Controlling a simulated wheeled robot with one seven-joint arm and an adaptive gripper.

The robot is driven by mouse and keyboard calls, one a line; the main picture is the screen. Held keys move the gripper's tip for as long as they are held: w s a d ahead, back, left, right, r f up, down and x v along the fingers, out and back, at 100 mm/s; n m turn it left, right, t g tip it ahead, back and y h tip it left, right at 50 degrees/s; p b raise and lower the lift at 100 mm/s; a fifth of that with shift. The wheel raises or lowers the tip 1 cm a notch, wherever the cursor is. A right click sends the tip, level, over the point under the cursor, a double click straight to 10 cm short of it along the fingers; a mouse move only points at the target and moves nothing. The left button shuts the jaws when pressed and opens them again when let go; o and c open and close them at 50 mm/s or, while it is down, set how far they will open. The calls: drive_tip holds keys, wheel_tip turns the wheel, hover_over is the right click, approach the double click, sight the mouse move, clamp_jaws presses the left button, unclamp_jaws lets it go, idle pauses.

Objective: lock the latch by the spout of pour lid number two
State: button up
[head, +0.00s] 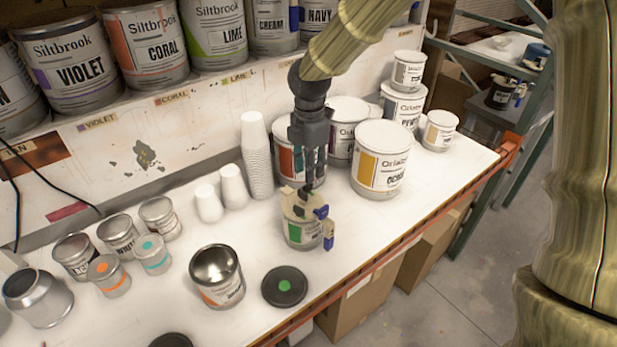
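A small can with a green label (298,233) stands on the bench. A beige pour lid (293,205) sits on top of it, with blue parts (325,228) on its right side. I cannot tell which blue part is the latch, whether it is locked, or any number on the lid. My gripper (309,186) points down from above, at the lid's top. Its dark fingers look close together and hide part of the lid. Whether they touch or hold it is too small to tell.
An open metal can (218,274) and a dark round lid with a green dot (285,286) lie in front. Stacked white cups (256,155) and a large ochre can (381,160) stand behind. Small cans (118,234) are at left. The bench's orange front edge (400,245) is close by.

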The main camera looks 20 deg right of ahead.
sight(308, 188)
drive_tip(key=shift+s+f+p, duration=0.1)
drive_tip(key=shift+f+p, duration=0.45)
drive_tip(key=shift+f, duration=1.85)
drive_tip(key=shift+a, duration=0.1)
clamp_jaws()
